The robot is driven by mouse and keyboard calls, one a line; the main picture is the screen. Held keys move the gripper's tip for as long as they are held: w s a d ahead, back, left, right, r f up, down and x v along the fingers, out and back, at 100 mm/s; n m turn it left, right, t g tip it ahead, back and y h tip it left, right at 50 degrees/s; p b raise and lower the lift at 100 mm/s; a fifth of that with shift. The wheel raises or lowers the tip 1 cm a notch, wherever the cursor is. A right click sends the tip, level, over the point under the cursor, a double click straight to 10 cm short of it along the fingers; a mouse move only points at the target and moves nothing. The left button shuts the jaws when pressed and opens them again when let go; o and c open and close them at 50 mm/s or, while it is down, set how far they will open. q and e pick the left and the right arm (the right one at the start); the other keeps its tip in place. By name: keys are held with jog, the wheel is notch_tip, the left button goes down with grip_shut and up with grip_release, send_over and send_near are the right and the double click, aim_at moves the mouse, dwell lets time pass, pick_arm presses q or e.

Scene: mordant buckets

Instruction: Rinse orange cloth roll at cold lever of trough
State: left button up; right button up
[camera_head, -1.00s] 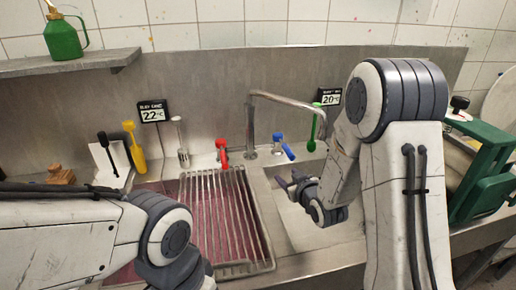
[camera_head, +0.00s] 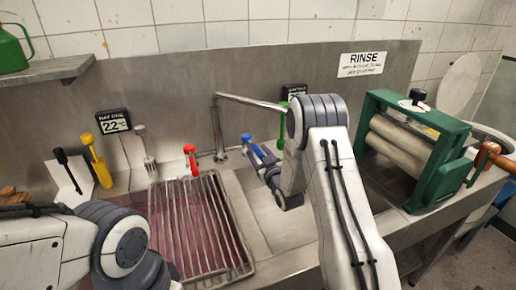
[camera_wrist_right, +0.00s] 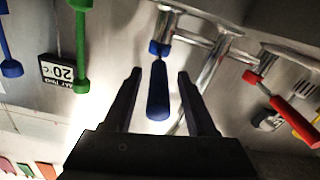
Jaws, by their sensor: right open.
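The cold lever (camera_head: 247,138), blue, is at the back of the trough (camera_head: 232,205), right of the tap. My right gripper (camera_head: 265,160) is open at the lever. In the right wrist view, the blue handle (camera_wrist_right: 158,95) lies between the two open fingers of my right gripper (camera_wrist_right: 157,80), with gaps on both sides; I cannot tell its depth relative to them. My left arm enters from the left; its gripper is not visible. I cannot make out an orange cloth roll.
A red lever (camera_head: 191,158) is left of the tap (camera_head: 218,125). A metal rack (camera_head: 200,225) covers the red-filled left basin. A green wringer (camera_head: 440,150) with an orange-brown handle (camera_head: 492,158) stands at the right. A green tool (camera_wrist_right: 81,45) hangs near the blue lever.

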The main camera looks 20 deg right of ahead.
jog(key=shift+w, duration=0.85)
grip_shut()
jog(key=shift+d, duration=0.1)
dwell(0.8)
